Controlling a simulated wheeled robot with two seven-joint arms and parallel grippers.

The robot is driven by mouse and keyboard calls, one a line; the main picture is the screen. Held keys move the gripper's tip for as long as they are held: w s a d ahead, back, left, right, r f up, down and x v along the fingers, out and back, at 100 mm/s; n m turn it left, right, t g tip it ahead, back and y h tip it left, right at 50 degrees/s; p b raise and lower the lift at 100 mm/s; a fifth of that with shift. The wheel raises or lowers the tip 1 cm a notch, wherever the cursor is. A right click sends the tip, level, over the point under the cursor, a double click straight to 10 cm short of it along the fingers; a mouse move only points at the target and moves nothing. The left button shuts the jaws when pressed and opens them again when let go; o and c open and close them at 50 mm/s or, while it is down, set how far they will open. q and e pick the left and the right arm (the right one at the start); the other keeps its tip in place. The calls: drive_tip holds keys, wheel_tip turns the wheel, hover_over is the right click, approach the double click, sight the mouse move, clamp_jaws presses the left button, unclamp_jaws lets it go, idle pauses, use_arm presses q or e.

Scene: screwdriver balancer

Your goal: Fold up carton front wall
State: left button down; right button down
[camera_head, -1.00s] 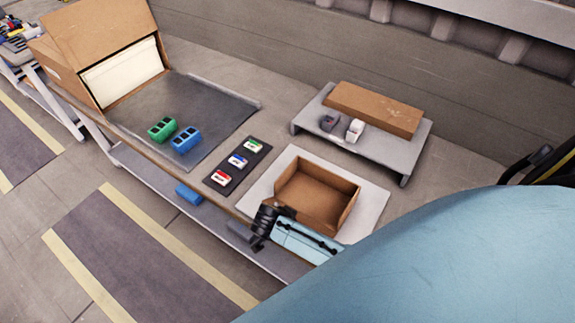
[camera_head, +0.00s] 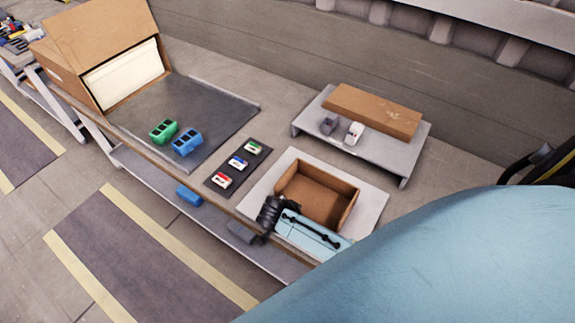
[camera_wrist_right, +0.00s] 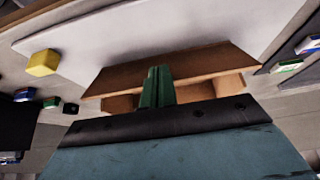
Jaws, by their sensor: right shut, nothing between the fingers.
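The brown carton (camera_head: 318,190) sits open on a pale board (camera_head: 371,205) at the front of the bench, with its back and side walls standing. My right gripper (camera_head: 272,212) is at the carton's near left corner, and my blue wrist covers its near side in the head view. In the right wrist view the green fingers of my right gripper (camera_wrist_right: 157,84) are together and empty, in front of a long brown carton panel (camera_wrist_right: 195,64). I cannot tell whether they touch it. The front wall's angle is hidden in the head view. My left gripper is out of view.
A grey raised stand (camera_head: 310,122) behind the carton holds a flat brown box (camera_head: 374,110) and small items. A dark strip (camera_head: 238,165) with three coloured pieces lies left.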

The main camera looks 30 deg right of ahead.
drive_tip(key=shift+w+d+r, duration=0.2)
drive_tip(key=shift+d, duration=0.3)
drive_tip(key=shift+a, duration=0.1)
drive_tip(key=shift+s+a+p, duration=0.25)
drive_tip(key=shift+a+p, duration=0.05)
drive_tip(key=shift+a, duration=0.25)
wheel_tip(320, 180, up, 7)
drive_tip(key=p, duration=0.1)
